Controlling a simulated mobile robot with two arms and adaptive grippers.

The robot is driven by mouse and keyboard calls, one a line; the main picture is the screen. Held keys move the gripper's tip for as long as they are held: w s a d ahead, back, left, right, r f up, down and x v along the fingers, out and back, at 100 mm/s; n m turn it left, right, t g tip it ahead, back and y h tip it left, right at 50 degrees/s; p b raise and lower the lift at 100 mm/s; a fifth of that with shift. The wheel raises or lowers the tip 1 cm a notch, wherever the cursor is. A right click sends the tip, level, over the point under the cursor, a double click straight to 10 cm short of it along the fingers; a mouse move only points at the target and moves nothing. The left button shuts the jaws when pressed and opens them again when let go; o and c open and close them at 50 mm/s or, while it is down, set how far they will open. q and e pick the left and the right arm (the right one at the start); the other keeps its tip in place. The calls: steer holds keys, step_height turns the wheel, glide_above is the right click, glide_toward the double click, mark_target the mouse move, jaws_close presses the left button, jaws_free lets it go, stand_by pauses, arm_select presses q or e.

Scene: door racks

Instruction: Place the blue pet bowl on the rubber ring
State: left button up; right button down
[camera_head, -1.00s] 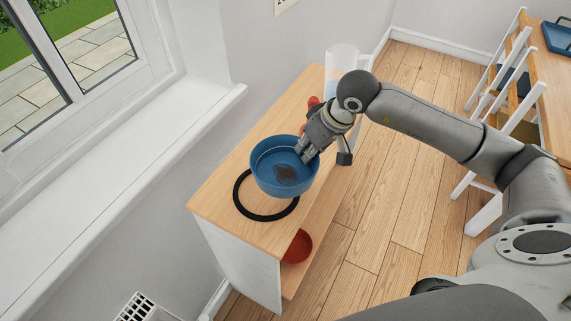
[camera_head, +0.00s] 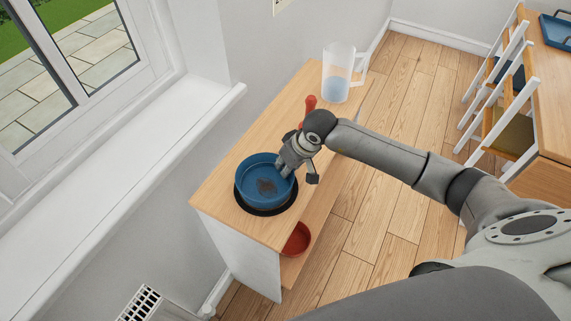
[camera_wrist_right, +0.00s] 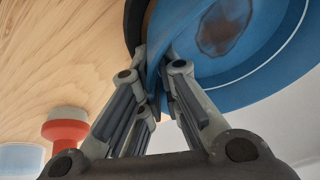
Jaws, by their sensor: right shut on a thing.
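The blue pet bowl (camera_head: 262,187), with a dark brown patch inside, is upright over the black rubber ring (camera_head: 262,211) on the wooden shelf top. The ring's dark edge shows around the bowl's front and sides; whether the bowl touches it I cannot tell. My right gripper (camera_head: 285,172) is shut on the bowl's rim at its right back side. In the right wrist view the fingers (camera_wrist_right: 158,85) pinch the wall of the blue bowl (camera_wrist_right: 225,45), and part of the ring (camera_wrist_right: 134,22) shows beside it. My left gripper is not in view.
A clear jug of bluish liquid (camera_head: 339,75) and a red object (camera_head: 310,106) stand farther back on the shelf top (camera_head: 225,178). A red bowl (camera_head: 297,240) sits on the lower shelf. A window sill (camera_head: 110,150) lies left; open floor lies right.

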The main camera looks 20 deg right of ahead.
steer(key=shift+f, duration=0.1)
steer(key=c, duration=1.6)
jaws_free()
steer(key=shift+c, duration=0.2)
steer(key=shift+r, duration=0.3)
steer(key=b+v, duration=0.2)
steer(key=v, duration=0.9)
steer(key=shift+s+r, duration=0.2)
steer(key=shift+r, duration=0.1)
steer(key=shift+d, duration=0.1)
